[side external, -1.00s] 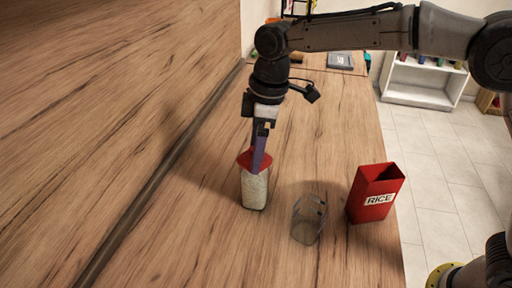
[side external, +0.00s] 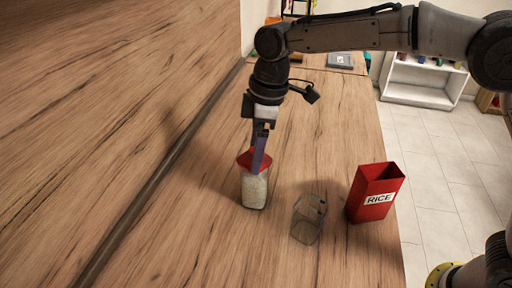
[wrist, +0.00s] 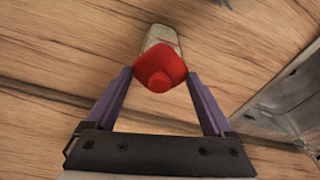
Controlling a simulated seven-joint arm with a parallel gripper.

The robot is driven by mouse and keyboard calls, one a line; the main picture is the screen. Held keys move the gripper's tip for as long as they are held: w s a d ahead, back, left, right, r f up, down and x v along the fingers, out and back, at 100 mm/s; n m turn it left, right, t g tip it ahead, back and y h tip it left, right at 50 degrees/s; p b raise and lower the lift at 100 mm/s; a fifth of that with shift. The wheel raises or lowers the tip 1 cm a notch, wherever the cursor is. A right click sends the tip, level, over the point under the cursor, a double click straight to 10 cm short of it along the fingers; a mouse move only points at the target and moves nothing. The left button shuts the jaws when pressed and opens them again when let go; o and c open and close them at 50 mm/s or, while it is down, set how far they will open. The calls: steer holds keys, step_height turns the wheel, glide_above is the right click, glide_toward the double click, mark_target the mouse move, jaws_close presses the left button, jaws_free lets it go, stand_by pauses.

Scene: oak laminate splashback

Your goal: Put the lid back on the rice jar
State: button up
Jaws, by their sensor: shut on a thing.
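The rice jar (side external: 254,190), clear and filled with pale grains, stands upright on the wooden counter. Its red lid (side external: 246,159) is at the jar's mouth; I cannot tell whether it is fully seated or just above the rim. My gripper (side external: 259,160) points down over the jar and is shut on the lid. In the wrist view the lid (wrist: 160,68), with a round knob, sits between the two purple fingers of my gripper (wrist: 159,77). The jar (wrist: 160,36) shows behind the lid, which hides its mouth.
An empty clear container (side external: 307,218) stands to the right of the jar. A red open box labelled RICE (side external: 376,193) stands further right, near the counter's edge. The wooden splashback (side external: 120,110) rises on the left. The counter in front of the jar is clear.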

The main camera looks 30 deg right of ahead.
stand_by(0.4)
steer(key=o, duration=1)
steer(key=shift+o, duration=0.2)
steer(key=shift+r, duration=0.1)
steer(key=shift+r, duration=3.4)
jaws_close()
steer(key=shift+f, duration=0.25)
steer(key=shift+f, duration=0.35)
